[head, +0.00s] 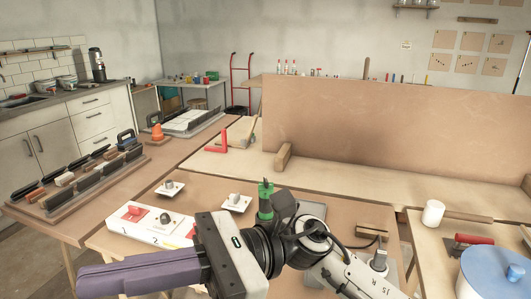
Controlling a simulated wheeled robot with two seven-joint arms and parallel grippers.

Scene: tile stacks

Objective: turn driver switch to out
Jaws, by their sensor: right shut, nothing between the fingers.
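A white switch box (122,226) lies on the front table, with a red switch (135,213) and a dark round knob (167,219) on top. Numbers are printed on its front side; my gripper hides its right end. Two small white plates with grey knobs stand behind it, one at the left (170,187) and one at the right (236,202). I cannot tell which of these is the driver switch. My right gripper (82,281) is shut and empty, its purple fingers pointing left, in front of the box in the picture. My left gripper is not in view.
A green-handled tool (265,203) stands upright just behind my right wrist. A tall brown panel (390,135) stands behind the table. A rack of dark tiles (85,180) is at the left. A mallet (433,213) and a blue-lidded pot (497,272) are at the right.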

